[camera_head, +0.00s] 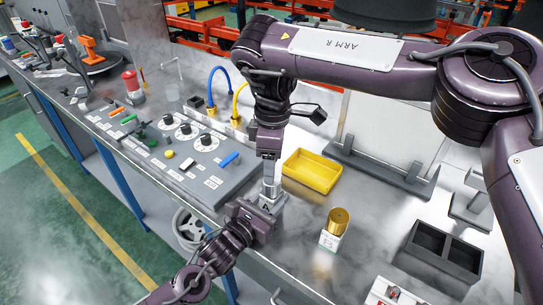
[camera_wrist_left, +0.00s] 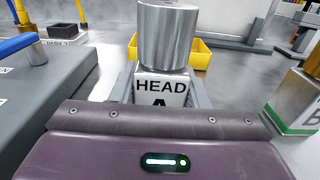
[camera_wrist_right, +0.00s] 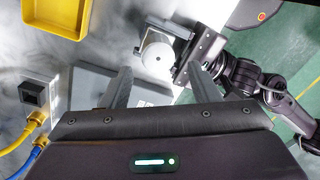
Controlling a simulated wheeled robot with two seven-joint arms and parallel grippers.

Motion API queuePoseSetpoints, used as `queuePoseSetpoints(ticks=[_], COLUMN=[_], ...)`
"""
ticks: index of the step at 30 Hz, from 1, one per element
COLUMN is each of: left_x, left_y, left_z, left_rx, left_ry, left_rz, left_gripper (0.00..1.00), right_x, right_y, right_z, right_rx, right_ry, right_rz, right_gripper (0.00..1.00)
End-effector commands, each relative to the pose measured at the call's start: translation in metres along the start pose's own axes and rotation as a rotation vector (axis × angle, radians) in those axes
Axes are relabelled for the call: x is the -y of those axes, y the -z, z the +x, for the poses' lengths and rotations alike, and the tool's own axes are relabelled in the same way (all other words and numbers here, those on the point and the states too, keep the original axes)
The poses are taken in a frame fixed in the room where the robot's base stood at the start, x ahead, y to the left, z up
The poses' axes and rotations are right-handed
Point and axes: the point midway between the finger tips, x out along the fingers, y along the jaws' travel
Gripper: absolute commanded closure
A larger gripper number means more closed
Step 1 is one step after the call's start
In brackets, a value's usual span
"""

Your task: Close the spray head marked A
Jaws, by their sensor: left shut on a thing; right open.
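The spray head marked A is a white block with a silver cylinder (camera_wrist_left: 167,38) on top. Its label "HEAD A" (camera_wrist_left: 162,88) faces the left wrist camera. My left gripper (camera_head: 262,207) is shut on this block from the front, a finger on each side, and the block stands upright on the table. My right gripper (camera_head: 268,178) points down from above, over the silver cylinder. In the right wrist view its fingers (camera_wrist_right: 158,72) are apart, with the round top of the cylinder (camera_wrist_right: 157,53) showing between and beyond the tips. Whether they touch it I cannot tell.
A second block marked B with a gold cylinder (camera_head: 338,220) stands to the right. A yellow tray (camera_head: 312,172) lies behind, and a dark two-compartment box (camera_head: 440,250) is at the right. A grey panel with dials (camera_head: 190,150) is at the left.

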Motion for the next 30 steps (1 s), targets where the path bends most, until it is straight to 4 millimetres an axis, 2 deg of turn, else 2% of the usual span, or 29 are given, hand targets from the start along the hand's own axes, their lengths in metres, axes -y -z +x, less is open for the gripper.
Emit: queuePoseSetpoints(ticks=[18,24,30], left_x=[-0.001,-0.001,-0.001], left_y=[-0.001,-0.001,-0.001], left_z=[0.0,0.0,0.0], left_rx=[0.001,0.002,0.002], left_ry=[-0.001,-0.001,-0.001], left_rz=[0.0,0.0,0.0], left_gripper=[1.0,1.0,1.0], right_x=[0.001,0.002,0.002], right_y=[0.0,0.0,0.0], right_z=[-0.011,-0.013,-0.013], right_rx=[0.042,0.056,0.062], right_ry=[-0.03,-0.029,-0.028], right_rz=[-1.419,-1.728,-1.848], right_gripper=[0.45,0.45,0.45])
